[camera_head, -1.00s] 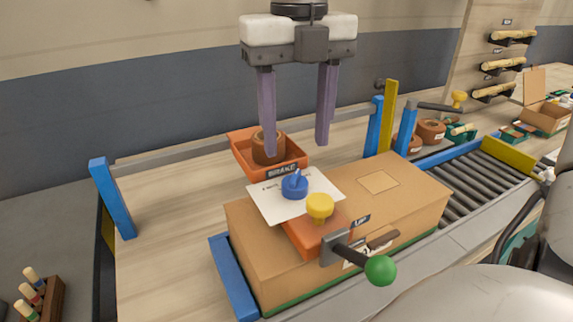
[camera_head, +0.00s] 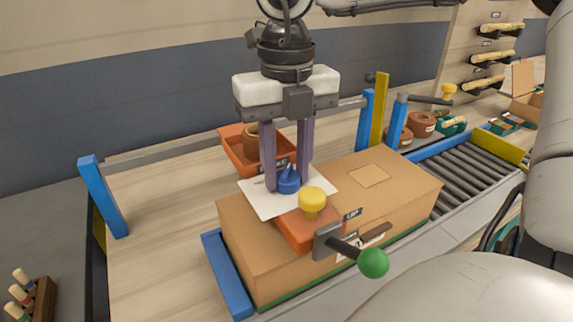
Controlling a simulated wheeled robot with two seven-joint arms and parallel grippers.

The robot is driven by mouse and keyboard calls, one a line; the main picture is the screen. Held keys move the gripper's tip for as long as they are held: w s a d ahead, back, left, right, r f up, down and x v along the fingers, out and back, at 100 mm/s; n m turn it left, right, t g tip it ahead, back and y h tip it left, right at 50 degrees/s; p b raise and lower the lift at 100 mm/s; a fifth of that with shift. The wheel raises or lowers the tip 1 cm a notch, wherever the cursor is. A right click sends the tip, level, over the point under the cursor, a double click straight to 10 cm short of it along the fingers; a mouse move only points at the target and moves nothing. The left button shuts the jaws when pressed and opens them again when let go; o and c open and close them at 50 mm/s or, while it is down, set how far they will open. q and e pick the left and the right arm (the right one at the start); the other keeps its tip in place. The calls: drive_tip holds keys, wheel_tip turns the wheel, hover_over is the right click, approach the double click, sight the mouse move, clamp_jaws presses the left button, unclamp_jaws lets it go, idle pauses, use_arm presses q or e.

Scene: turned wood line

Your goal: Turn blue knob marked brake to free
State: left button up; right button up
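The blue knob (camera_head: 288,182) has a raised pointer and sits on a white card (camera_head: 262,203) on top of a cardboard-coloured box. My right gripper (camera_head: 287,187) points straight down over it, with one finger at each side of the knob. The fingers are drawn in close and appear to touch the knob. They partly cover the card and the brake label behind, so I cannot read the knob's setting marks. My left gripper is not in view.
A yellow knob (camera_head: 312,200) on an orange block and a lever with a green ball (camera_head: 373,263) stand close in front. An orange tray (camera_head: 236,150) holding a brown turned piece is behind. Blue posts and a rail flank the box (camera_head: 400,190); rollers (camera_head: 460,180) run right.

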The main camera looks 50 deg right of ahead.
drive_tip(key=shift+c, duration=0.6)
drive_tip(key=shift+n, duration=0.3)
drive_tip(key=n+b, duration=0.1)
drive_tip(key=n, duration=0.7)
drive_tip(key=shift+b, duration=0.4)
drive_tip(key=n, duration=0.9)
drive_tip(key=shift+n, duration=0.3)
